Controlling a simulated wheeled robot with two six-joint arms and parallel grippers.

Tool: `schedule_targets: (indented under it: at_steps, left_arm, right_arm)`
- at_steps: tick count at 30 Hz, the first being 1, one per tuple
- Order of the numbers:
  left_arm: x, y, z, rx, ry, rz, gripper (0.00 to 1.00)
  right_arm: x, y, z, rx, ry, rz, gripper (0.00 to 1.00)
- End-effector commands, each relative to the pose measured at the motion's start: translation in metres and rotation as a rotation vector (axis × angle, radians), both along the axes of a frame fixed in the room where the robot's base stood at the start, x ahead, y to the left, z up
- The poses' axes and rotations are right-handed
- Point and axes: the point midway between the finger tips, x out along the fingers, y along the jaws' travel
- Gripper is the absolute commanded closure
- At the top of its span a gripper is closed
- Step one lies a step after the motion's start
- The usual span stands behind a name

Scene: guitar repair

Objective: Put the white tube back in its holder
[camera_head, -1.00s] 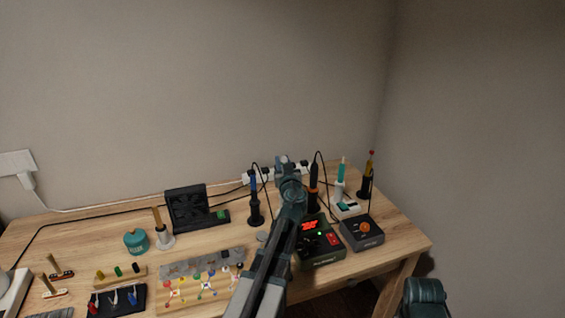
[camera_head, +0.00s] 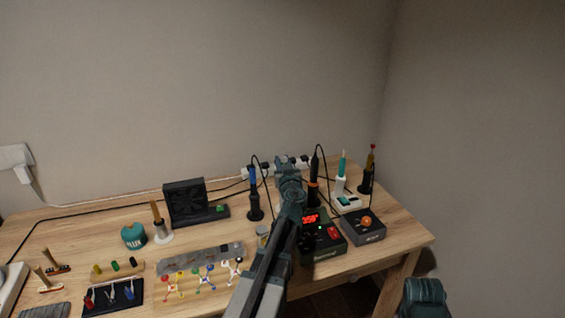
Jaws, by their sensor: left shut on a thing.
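My left arm reaches up the middle of the camera_head view, over the desk. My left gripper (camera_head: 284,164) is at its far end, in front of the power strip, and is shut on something. The held thing is too small and hidden by the wrist to make out, so I cannot confirm a white tube in it. Upright holders stand along the back: a black one with a blue-handled tool (camera_head: 253,182), a white one with a teal-topped tool (camera_head: 341,172), and a dark one with a yellow and red tool (camera_head: 369,165).
A black fan unit (camera_head: 186,203), a teal pot (camera_head: 134,236) and a brown stick in a white stand (camera_head: 163,236) are to the left. A red-lit station (camera_head: 328,245) and a grey box with an orange knob (camera_head: 364,229) are right of my arm. Loose black cables cross the back.

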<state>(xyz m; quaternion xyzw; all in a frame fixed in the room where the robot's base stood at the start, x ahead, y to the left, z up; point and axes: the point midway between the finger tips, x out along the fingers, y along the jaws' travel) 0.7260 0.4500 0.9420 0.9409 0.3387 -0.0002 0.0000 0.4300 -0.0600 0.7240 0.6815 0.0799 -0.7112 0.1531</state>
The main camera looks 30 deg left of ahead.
Motion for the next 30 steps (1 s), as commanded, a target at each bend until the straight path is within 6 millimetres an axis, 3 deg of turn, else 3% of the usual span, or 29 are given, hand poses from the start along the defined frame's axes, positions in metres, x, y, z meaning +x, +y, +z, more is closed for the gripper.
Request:
schedule_targets:
  at_steps: [12, 30]
  left_arm:
    - [0.0, 0.0, -0.023, 0.0, 0.0, 0.0, 1.0]
    - [0.0, 0.0, -0.029, 0.0, 0.0, 0.0, 1.0]
  right_arm:
    - [0.0, 0.0, -0.023, 0.0, 0.0, 0.0, 0.5]
    - [0.0, 0.0, -0.029, 0.0, 0.0, 0.0, 0.5]
